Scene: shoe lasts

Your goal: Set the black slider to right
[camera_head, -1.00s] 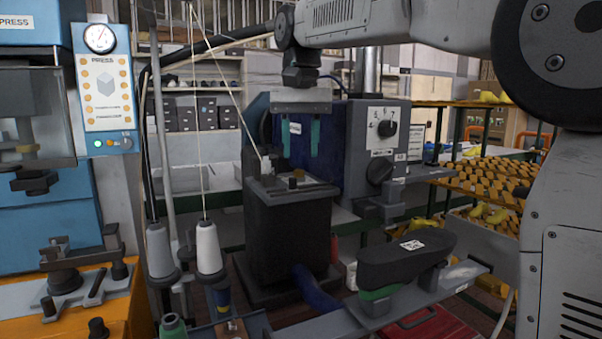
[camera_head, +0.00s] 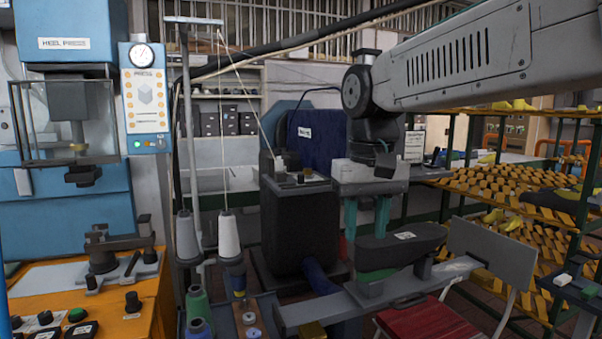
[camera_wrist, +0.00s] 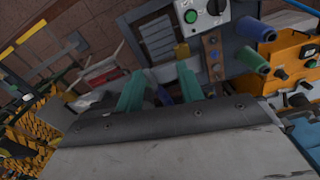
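I cannot pick out the black slider with certainty in either view. In the head view, black control knobs and buttons (camera_head: 78,315) sit on the orange machine (camera_head: 145,318) at the lower left. In the wrist view, a grey control panel (camera_wrist: 203,28) carries a green button (camera_wrist: 190,16) and a black round knob (camera_wrist: 217,6). My gripper (camera_head: 366,220) has two teal fingers pointing down, set apart with nothing seen between them. It hangs in front of the sewing station, right of the dark post. The fingers also show in the wrist view (camera_wrist: 160,88).
A black shoe last (camera_head: 400,243) lies on a grey arm stand just below and right of my gripper. Thread cones (camera_head: 228,236) stand left of it. The blue heel press (camera_head: 70,215) is at the left. Racks of yellow lasts (camera_head: 500,185) fill the right.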

